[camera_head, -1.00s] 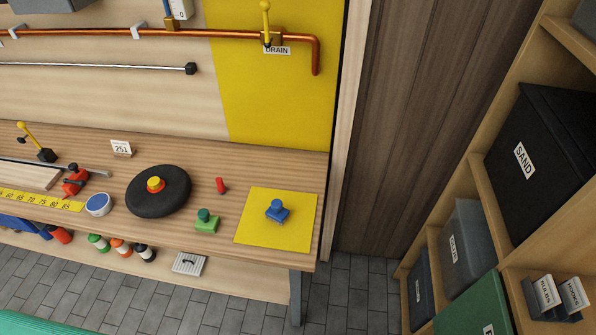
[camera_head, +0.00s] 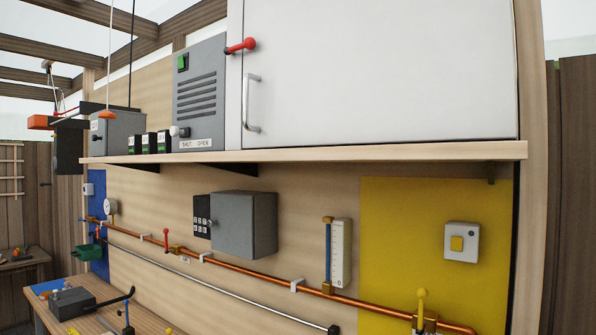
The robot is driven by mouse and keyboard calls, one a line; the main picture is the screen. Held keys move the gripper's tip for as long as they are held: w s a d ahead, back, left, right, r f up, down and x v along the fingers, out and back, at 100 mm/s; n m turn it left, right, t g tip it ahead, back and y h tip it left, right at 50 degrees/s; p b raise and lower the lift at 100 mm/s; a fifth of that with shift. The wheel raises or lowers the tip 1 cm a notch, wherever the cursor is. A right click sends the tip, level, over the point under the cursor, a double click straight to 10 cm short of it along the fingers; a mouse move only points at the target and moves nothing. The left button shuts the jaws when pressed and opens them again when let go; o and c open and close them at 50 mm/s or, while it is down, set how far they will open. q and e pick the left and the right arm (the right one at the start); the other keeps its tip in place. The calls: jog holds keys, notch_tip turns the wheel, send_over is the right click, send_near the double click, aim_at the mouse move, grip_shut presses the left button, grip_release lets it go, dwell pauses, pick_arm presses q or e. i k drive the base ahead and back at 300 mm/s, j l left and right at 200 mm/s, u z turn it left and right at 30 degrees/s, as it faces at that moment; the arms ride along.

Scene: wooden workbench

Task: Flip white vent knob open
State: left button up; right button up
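The white vent knob (camera_head: 180,132) is at the lower left of a grey vent box (camera_head: 199,95) with dark slots and a green switch. A label reading "SHUT OPEN" (camera_head: 196,143) sits just right of and below the knob. The knob appears to be at the SHUT side, though it is small in the picture. The box stands on a high wooden shelf (camera_head: 310,154), left of a white cabinet. Neither of my grippers is in view.
The white cabinet (camera_head: 390,70) has a metal handle (camera_head: 250,103) and a red-knobbed lever (camera_head: 240,46). Small black boxes with green parts (camera_head: 148,143) stand left of the knob. Below the shelf are a grey box (camera_head: 244,225) and a copper pipe (camera_head: 265,280).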

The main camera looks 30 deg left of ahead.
aim_at(174, 132)
jog(key=u, duration=1.35)
